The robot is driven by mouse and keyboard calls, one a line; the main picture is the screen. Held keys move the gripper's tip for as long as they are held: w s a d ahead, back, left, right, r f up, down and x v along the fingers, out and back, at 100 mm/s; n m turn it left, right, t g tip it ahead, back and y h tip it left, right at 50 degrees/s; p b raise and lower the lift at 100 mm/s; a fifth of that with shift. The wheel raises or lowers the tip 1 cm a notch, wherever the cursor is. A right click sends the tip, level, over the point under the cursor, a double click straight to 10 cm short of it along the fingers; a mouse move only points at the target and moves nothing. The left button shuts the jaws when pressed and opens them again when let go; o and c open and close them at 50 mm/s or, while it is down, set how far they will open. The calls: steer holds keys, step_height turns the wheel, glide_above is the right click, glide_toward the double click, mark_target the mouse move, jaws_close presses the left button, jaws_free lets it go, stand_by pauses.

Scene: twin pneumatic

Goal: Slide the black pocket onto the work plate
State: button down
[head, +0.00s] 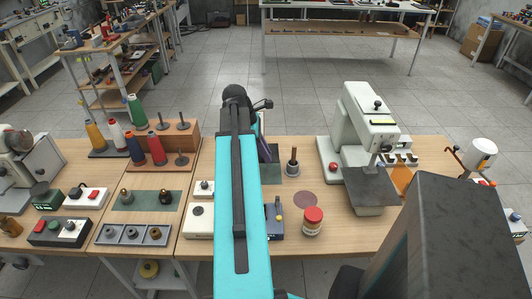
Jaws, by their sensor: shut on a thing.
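A grey flat plate (371,192), which looks like the work plate, juts out under the head of a pale grey machine (361,118) on the right half of the bench. Its top looks bare. My turquoise arm reaches forward over the middle of the bench and hides what lies behind it. The jaws of my gripper do not show. A dark slanting sliver (265,150) shows just right of the arm; I cannot tell whether it is the black pocket or part of my wrist. No other black pocket can be made out.
A red-lidded jar (312,221) stands near the bench's front edge, with a reddish disc (305,199) behind it. A dark peg (292,162) stands on a grey base left of the machine. Thread cones (136,111) stand at the left. A dark block (455,240) covers the lower right.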

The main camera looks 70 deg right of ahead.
steer(key=shift+w, duration=0.1)
steer(key=w+a+n, duration=0.1)
steer(key=w+a, duration=0.6)
steer(key=w, duration=0.3)
steer(key=w+a+r+n+h, duration=0.1)
steer(key=w+a, duration=0.5)
steer(key=w, duration=0.4)
steer(key=w+a+n, duration=0.1)
steer(key=w+a, duration=0.6)
steer(key=w, duration=0.4)
steer(key=w+a+n, duration=0.1)
steer(key=w+a, duration=0.3)
steer(key=a, duration=0.8)
steer(key=w+a+r+n+t, duration=0.1)
steer(key=w+a, duration=0.4)
steer(key=a, duration=0.7)
steer(key=w+a+n+h, duration=0.1)
steer(key=w+a, duration=0.3)
steer(key=a, duration=0.9)
steer(key=shift+w+r+n+t, duration=0.25)
steer(key=shift+r+n+t, duration=0.05)
steer(key=shift+r, duration=0.05)
steer(key=shift+d, duration=0.15)
